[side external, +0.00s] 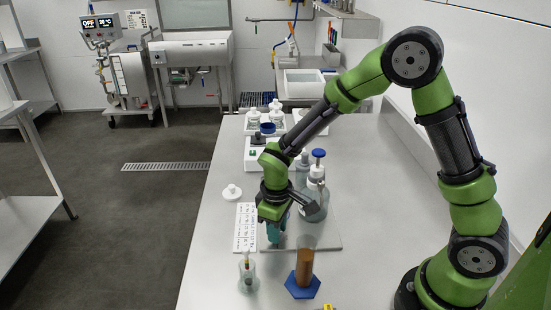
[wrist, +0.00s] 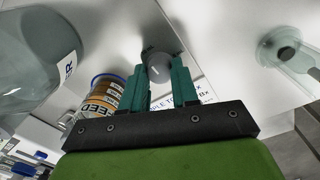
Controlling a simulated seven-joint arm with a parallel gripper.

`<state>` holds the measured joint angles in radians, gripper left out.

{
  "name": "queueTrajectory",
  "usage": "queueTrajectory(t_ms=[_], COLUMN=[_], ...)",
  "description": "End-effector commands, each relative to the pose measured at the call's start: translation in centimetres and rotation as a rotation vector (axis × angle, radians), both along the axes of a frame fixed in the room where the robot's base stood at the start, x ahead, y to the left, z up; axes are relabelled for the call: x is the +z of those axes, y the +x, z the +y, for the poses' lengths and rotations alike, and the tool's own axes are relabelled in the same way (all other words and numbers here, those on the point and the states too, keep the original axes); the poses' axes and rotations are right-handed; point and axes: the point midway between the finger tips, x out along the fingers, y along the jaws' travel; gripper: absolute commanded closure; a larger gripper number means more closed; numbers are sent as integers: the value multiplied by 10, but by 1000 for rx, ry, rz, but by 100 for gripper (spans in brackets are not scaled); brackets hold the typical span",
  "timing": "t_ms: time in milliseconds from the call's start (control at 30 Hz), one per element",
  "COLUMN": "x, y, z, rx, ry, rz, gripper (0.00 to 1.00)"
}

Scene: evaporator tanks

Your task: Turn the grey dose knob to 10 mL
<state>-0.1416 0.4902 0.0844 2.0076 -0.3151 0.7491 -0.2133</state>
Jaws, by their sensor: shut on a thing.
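The grey dose knob (wrist: 157,66) is a small round knob with a light mark on its face, seen in the wrist view. My gripper (wrist: 161,74) has its two teal fingers on either side of the knob, shut on it. The mark is too small to read as a dose. The knob is hidden there behind the fingers.
A brown-filled cylinder (side external: 306,262) on a blue base (side external: 302,287) stands close by. A labelled jar (wrist: 103,94) and large clear glass (wrist: 35,55) show in the wrist view.

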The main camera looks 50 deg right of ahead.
Motion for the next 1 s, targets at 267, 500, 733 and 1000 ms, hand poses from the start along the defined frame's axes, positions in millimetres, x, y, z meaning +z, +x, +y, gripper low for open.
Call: queueTrajectory(t_ms=[267, 500, 733, 1000], x=[1, 0, 7, 60], y=[-1, 0, 0, 1], z=[0, 0, 0, 2], rx=[0, -1, -1, -2], ry=[0, 0, 0, 1], rz=[1, 1, -1, -7], gripper=[59, 45, 45, 45])
